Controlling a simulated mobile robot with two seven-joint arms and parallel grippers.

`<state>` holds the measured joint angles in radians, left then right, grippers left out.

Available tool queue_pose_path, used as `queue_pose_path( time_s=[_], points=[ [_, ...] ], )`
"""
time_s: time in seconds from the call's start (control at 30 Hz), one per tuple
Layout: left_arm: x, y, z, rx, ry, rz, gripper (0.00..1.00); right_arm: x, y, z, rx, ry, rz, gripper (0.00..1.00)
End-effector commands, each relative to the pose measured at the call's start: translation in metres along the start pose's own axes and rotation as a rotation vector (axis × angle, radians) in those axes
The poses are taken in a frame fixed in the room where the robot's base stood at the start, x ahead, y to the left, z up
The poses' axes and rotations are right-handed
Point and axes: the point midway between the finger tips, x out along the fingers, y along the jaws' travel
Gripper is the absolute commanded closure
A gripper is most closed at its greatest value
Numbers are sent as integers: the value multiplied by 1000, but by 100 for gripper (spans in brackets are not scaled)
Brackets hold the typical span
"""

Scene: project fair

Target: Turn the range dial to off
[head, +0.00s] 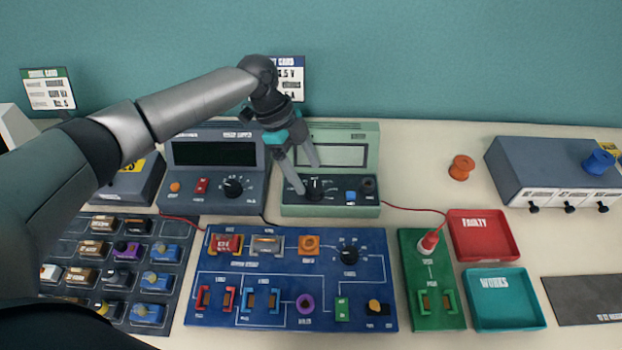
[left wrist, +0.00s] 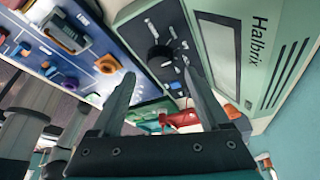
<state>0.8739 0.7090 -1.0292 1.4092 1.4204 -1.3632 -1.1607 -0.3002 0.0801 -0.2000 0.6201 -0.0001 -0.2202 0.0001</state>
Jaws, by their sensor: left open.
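The range dial (head: 315,186) is a black knob on the dark front panel of the green meter (head: 370,160), below its pale screen. A pale pointer line on it points roughly upward; the printed range marks are too small to read. My left gripper (head: 307,180) is open, reaching down in front of the meter with its fingertips around or just short of the dial. In the left wrist view the dial (left wrist: 160,56) shows in the gap between the two fingertips (left wrist: 159,65). I cannot tell whether a finger touches it. My right gripper is out of view.
A dark blue-grey power supply (head: 215,185) stands close on the meter's left. A blue circuit board (head: 290,285) lies in front. A green probe board (head: 432,305), red tray (head: 482,236) and teal tray (head: 505,299) lie to the right. A red lead runs from the meter.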

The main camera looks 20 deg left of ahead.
Motion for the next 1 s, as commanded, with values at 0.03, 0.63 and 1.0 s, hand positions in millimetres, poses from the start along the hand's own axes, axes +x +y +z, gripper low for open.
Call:
queue_pose_path(
  time_s=[0.03,0.63,1.0],
  points=[
    [-14,-1,0,0,-1,-5,21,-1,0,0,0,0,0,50],
    [-109,0,0,1,0,0,21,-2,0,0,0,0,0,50],
    [-110,0,0,0,1,0,21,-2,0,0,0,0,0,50]
  ],
)
